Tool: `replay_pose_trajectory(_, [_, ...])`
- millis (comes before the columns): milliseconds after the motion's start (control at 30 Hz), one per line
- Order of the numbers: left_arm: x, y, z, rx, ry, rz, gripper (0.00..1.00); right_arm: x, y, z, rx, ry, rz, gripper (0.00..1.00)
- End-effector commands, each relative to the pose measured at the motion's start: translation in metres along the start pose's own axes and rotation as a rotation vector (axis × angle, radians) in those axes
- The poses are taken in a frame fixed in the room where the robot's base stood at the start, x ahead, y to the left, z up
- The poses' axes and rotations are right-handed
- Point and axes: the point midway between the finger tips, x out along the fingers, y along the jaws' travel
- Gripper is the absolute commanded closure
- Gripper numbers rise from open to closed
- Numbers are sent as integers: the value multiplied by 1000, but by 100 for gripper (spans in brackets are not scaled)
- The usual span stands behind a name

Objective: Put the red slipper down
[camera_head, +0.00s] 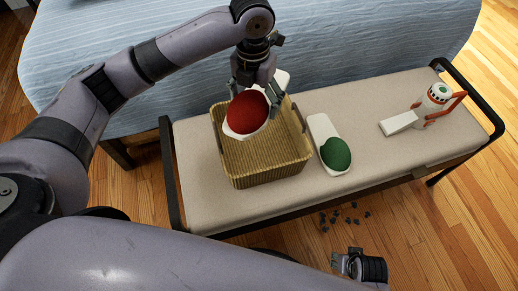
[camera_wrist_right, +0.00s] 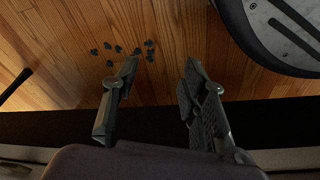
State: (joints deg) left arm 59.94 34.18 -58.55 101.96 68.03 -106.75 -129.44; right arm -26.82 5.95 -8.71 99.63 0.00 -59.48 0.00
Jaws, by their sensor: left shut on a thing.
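The red slipper (camera_head: 247,112) has a red toe cover and a white sole. My left gripper (camera_head: 252,88) is shut on it and holds it tilted over the wicker basket (camera_head: 262,169), toe toward the camera. The gripper hides part of the slipper, and I cannot tell whether the slipper touches the basket. A green slipper (camera_head: 336,153) with a white sole lies on the bench just right of the basket. My right gripper (camera_head: 358,264) is low in front of the bench, over the floor; its fingers are apart and empty in the right wrist view (camera_wrist_right: 160,75).
The bench (camera_head: 375,143) has a pale cushion and black end rails. A white and red toy-like object (camera_head: 433,100) stands at its right end. Small dark pieces (camera_head: 336,216) lie on the wooden floor. A blue bed (camera_head: 350,35) is behind.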

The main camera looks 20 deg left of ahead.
Motion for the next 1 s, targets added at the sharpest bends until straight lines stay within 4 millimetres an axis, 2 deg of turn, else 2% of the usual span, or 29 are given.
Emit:
replay_pose_trajectory(167, [15,0,2,61,2,0,56,-7,1,-6,1,9,1,60])
replay_pose_trajectory(267, [38,0,1,63,4,0,56,-21,1,-14,3,20,3,60])
replay_pose_trajectory(500, [103,0,1,61,3,0,56,-69,4,-30,7,46,7,60])
replay_pose_trajectory(700, [146,1,2,60,1,0,56,-109,5,-35,10,65,11,60])
replay_pose_trajectory(1000, [173,1,2,60,0,0,56,-136,6,-35,11,78,13,60])
